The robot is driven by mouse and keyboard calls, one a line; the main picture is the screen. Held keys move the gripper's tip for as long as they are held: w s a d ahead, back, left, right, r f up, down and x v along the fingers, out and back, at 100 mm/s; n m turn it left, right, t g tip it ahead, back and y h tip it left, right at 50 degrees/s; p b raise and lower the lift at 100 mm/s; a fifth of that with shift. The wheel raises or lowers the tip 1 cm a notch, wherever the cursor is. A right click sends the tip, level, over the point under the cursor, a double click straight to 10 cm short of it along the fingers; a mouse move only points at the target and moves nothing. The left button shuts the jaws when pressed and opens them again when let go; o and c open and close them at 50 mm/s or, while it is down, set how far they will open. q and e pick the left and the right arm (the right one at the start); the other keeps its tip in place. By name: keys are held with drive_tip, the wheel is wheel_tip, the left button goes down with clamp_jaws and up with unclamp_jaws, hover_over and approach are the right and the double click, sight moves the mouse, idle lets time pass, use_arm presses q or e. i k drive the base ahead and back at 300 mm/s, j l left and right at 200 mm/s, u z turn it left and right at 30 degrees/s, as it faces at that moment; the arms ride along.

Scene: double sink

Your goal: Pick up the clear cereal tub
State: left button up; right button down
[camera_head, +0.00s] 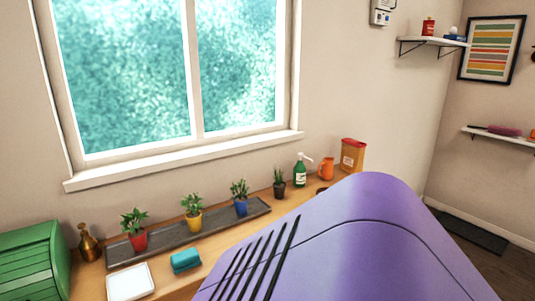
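The cereal tub (352,156) stands upright at the far right end of the wooden counter, against the wall. It has a red lid and see-through sides with tan-orange contents and a pale label. Its base is partly hidden by a large purple surface close to the camera. An orange mug or jug (326,168) stands just left of the tub. Neither of my grippers is in view.
A green soap bottle (300,172) and several potted plants, such as the blue pot (240,207), line the counter under the window. A teal sponge (186,260), white tray (130,283), brass vase (88,244) and green bread box (32,262) are at left.

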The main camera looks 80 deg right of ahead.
sight(352, 155)
drive_tip(key=z, duration=3.2)
drive_tip(key=i+l+u, duration=0.1)
drive_tip(key=u, duration=0.6)
drive_tip(key=i+l+u, duration=0.45)
drive_tip(key=l, duration=0.2)
drive_tip(key=l+u, duration=0.2)
drive_tip(key=l, duration=0.15)
drive_tip(key=i+l, duration=0.1)
drive_tip(key=l, duration=0.25)
drive_tip(key=i+l+u, duration=0.1)
drive_tip(key=l, duration=0.25)
drive_tip(key=i+l+u, duration=0.1)
drive_tip(key=l, duration=0.25)
drive_tip(key=i, duration=0.05)
